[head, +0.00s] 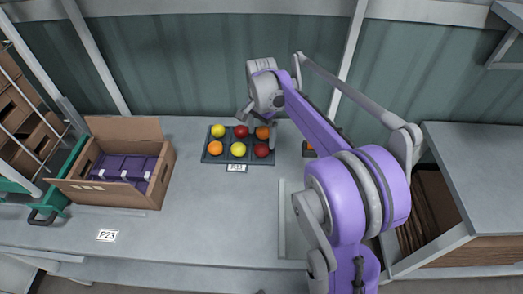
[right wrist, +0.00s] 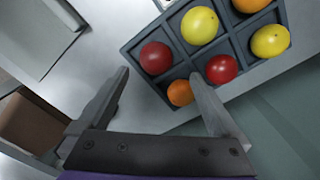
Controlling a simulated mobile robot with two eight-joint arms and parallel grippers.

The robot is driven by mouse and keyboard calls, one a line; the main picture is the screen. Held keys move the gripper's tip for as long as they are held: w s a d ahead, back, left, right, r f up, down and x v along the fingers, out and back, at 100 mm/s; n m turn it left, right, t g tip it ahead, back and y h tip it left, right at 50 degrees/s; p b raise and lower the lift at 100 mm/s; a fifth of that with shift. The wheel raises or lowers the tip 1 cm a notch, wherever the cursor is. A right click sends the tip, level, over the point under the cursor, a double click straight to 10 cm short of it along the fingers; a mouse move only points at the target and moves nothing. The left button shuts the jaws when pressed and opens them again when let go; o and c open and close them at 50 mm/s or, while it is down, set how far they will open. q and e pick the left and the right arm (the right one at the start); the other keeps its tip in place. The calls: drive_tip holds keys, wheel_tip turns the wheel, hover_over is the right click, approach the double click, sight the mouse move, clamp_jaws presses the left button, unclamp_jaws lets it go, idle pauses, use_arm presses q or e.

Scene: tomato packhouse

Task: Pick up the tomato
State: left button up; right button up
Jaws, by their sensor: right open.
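A dark tray (head: 212,158) with compartments holds several red, yellow and orange tomatoes on the grey table. My right gripper (head: 257,117) is open and empty above the tray's back right corner. In the right wrist view, an orange tomato (right wrist: 180,92) in the corner compartment lies between the lines of my right gripper's (right wrist: 161,79) fingers, nearer the right finger. A red tomato (right wrist: 156,57) and another red tomato (right wrist: 221,69) lie in the compartments beside it. A yellow tomato (right wrist: 199,25) lies beyond. My left gripper is not in view.
An open cardboard box (head: 110,192) with purple packs stands left of the tray. A label P13 (head: 237,168) is at the tray's front edge. A label P23 (head: 107,236) lies on the front left table. The table (head: 205,215) in front of the tray is clear.

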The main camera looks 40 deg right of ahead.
sight(262, 146)
drive_tip(key=f, duration=0.4)
drive_tip(key=shift+s+a+f, duration=0.25)
drive_tip(key=shift+s, duration=0.15)
drive_tip(key=shift+f, duration=0.4)
drive_tip(key=c, duration=1)
